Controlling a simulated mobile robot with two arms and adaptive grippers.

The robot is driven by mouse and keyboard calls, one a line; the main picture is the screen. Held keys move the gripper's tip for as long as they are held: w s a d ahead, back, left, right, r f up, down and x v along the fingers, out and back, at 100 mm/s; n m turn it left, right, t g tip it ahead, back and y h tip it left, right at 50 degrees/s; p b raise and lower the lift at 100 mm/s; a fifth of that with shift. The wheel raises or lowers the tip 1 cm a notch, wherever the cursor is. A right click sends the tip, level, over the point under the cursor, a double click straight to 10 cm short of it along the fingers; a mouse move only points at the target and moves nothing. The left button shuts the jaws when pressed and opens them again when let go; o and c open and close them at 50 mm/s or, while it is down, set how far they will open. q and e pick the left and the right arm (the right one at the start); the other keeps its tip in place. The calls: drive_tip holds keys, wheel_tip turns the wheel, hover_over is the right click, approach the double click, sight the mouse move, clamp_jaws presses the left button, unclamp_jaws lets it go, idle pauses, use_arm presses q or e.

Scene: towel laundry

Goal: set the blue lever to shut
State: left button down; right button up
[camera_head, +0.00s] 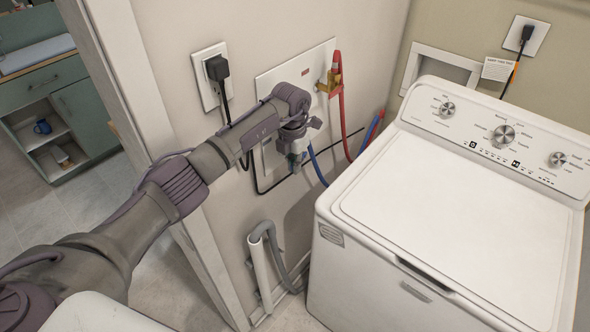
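My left arm reaches in from the left to the white valve panel (265,84) on the wall. My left gripper (294,160) is in front of the lower part of the panel, pointing down. Its fingers are small and overlap, so I cannot tell whether they are open or shut. The blue lever is not visible; the gripper and wrist cover that part of the panel. A blue hose (317,165) comes out below and right of the gripper. My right gripper is not in view.
A brass valve (333,80) with a red hose (345,115) is at the panel's upper right. A white washing machine (440,215) stands to the right. A plugged outlet (209,78) is left of the panel. A grey drain hose (272,245) hangs below.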

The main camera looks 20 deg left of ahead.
use_arm(q)
drive_tip(key=shift+r+g+b, duration=0.1)
drive_tip(key=shift+g+b, duration=0.2)
drive_tip(key=shift+g, duration=0.1)
drive_tip(key=c, duration=1.3)
unclamp_jaws()
wheel_tip(320, 180, up, 12)
drive_tip(key=shift+w+r, duration=0.1)
